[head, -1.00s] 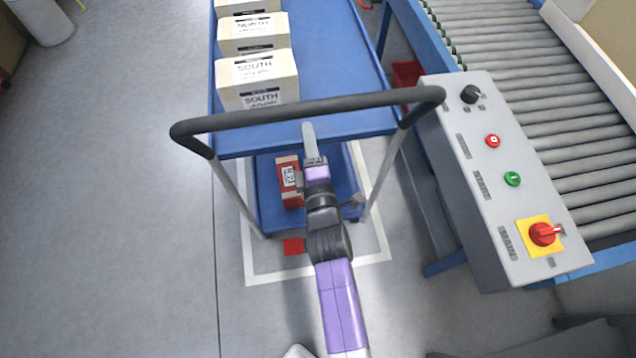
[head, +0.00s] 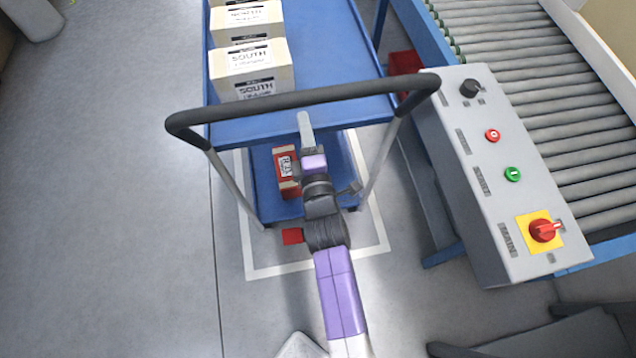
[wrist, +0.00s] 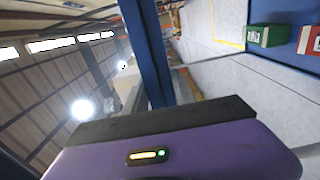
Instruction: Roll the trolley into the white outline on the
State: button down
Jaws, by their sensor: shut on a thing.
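The blue trolley (head: 345,60) has a dark push handle (head: 300,97) on grey posts at its near end. Its upper deck carries several cream boxes (head: 250,62) along the left side. A red box (head: 286,172) stands on the lower deck. The white outline (head: 320,264) on the floor shows at the left, right and near sides of the trolley's near end. A strip of floor lies between that end and the near line. The outline's far part is hidden. My gripper (head: 305,125) is shut on the trolley near the upper deck's near edge. The exact contact is unclear.
A roller conveyor (head: 530,100) on a blue frame stands close on the right. Its grey control box (head: 490,180) has a red-and-yellow switch (head: 543,230). The floor on the left is clear. The wrist view shows a green box (wrist: 265,36).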

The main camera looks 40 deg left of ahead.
jog(key=shift+s+f, duration=0.1)
jog(key=shift+f, duration=0.35)
jog(key=c, duration=1)
grip_release()
jog(key=shift+o, duration=0.4)
jog(key=shift+r, duration=0.3)
jog(key=shift+r, duration=0.1)
jog(key=p+v, duration=0.5)
jog(key=v, duration=0.7)
